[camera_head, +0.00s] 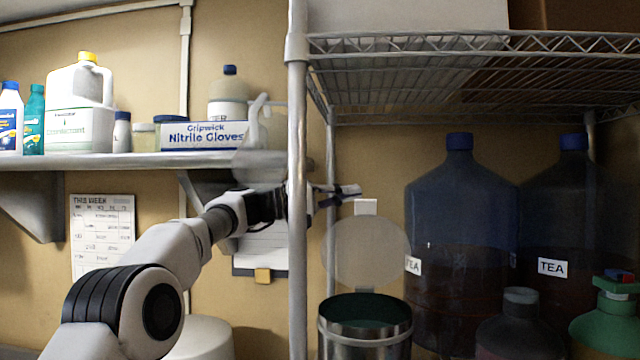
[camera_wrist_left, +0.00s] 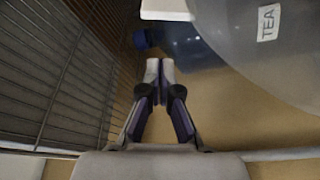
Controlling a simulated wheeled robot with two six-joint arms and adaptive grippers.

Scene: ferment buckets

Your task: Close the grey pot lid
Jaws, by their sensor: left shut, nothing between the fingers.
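The pot (camera_head: 365,328) is a shiny metal cylinder at the bottom centre of the head view, its dark green inside showing. Its pale grey, see-through round lid (camera_head: 366,252) stands upright above the rim, open, with a white tab (camera_head: 366,207) on top. In the left wrist view the lid (camera_wrist_left: 285,75) seems to be the grey disc at right, its tab (camera_wrist_left: 165,9) at the top. My left gripper (camera_head: 355,190) is shut and empty, just above and left of the tab in the head view; its fingertips (camera_wrist_left: 160,68) meet in the wrist view. My right gripper is not in view.
A shelf post (camera_head: 298,180) stands in front of my left wrist. A wire shelf (camera_head: 470,45) hangs above. Large dark tea jugs (camera_head: 460,220) and smaller bottles (camera_head: 520,325) stand right of the pot. A left shelf (camera_head: 150,161) holds bottles and a glove box (camera_head: 203,135).

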